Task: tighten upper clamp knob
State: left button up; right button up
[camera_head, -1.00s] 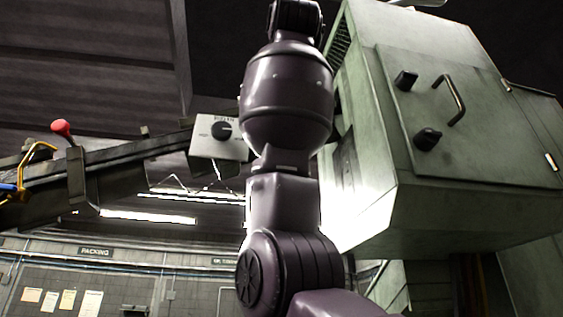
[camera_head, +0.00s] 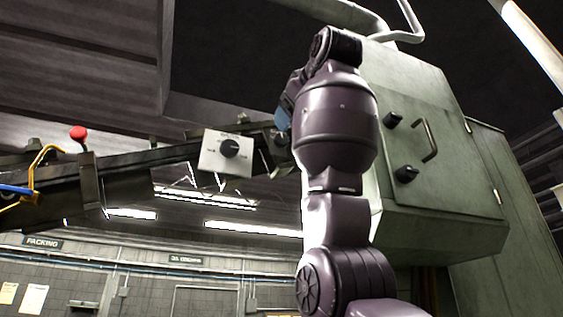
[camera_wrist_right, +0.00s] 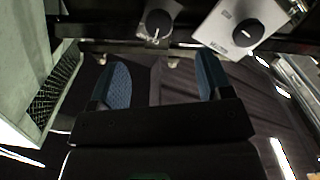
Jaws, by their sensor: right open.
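My right arm rises through the middle of the head view, and a blue part of my right gripper (camera_head: 283,115) shows behind it near the rail. In the right wrist view the gripper (camera_wrist_right: 162,82) is open, with two blue-padded fingers apart and nothing between them. A round black knob (camera_wrist_right: 158,23) lies beyond the fingertips, roughly in line with the gap and apart from them. The head view also shows an upper black knob (camera_head: 392,120) and a lower black knob (camera_head: 406,173) on the green cabinet door. I cannot tell which is the clamp knob named. My left gripper is out of view.
A white selector box (camera_head: 226,154) with a black dial hangs by the dark rail (camera_head: 130,178); it also shows in the right wrist view (camera_wrist_right: 238,26), right of the round knob. A red ball lever (camera_head: 79,134) stands on the rail. The green cabinet (camera_head: 440,205) stands right of my arm.

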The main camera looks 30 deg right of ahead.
aim_at(283, 138)
jog(key=p+x, duration=0.3)
jog(key=x, duration=0.5)
jog(key=shift+w+d, duration=0.1)
jog(key=shift+w, duration=0.15)
jog(key=shift+w+m, duration=0.1)
jog(key=shift+m, duration=0.4)
jog(key=shift+f+m, duration=0.1)
jog(key=shift+m, duration=3.3)
